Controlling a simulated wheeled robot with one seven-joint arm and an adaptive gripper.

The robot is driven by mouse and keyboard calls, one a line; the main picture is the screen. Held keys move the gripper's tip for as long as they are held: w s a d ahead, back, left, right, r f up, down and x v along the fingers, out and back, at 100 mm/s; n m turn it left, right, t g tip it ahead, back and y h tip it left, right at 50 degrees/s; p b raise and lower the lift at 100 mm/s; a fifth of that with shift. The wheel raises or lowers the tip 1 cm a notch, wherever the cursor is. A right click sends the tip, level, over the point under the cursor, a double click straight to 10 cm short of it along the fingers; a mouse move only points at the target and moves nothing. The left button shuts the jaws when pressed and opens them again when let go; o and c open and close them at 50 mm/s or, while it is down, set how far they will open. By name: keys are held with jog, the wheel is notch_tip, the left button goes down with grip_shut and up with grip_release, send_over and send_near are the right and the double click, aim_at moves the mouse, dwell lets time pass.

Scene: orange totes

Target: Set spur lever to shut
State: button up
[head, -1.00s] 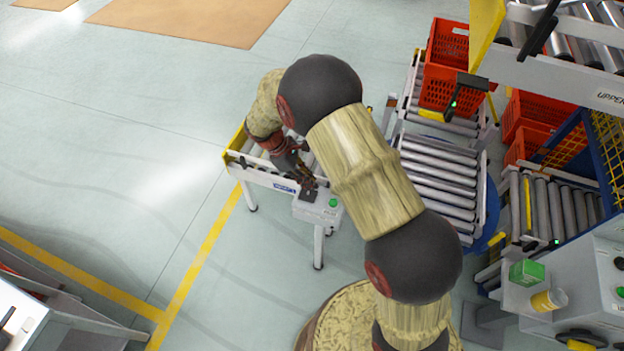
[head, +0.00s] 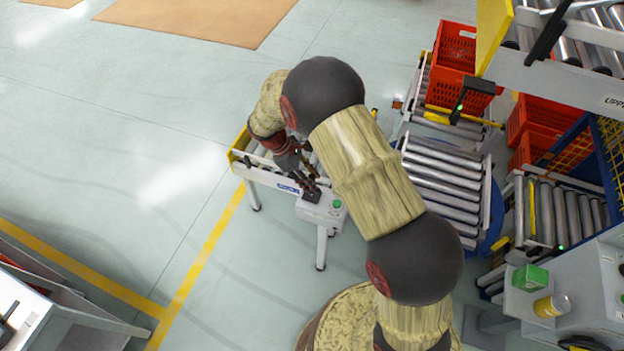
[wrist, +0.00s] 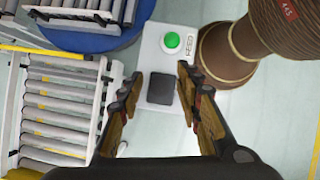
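A grey control box (head: 318,211) with a green button (head: 337,204) stands on a leg beside a short roller conveyor (head: 268,177). In the wrist view the box (wrist: 207,92) carries the word FEED and its green button (wrist: 172,42). A dark square block (wrist: 161,88), possibly the lever's knob, lies between my fingertips; I cannot tell its setting. My gripper (wrist: 160,80) is open, with its fingers apart on either side of the block and no clear contact. In the head view my gripper (head: 307,176) is just above the box, partly hidden by my arm.
Red totes (head: 453,62) stand on roller lines at the right. A roller turntable (head: 440,185) is right of my arm. The floor at left is open.

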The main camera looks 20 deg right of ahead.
jog(key=shift+r, duration=0.1)
jog(key=v, duration=1.1)
jog(key=shift+a+r, duration=0.2)
jog(key=shift+r, duration=0.15)
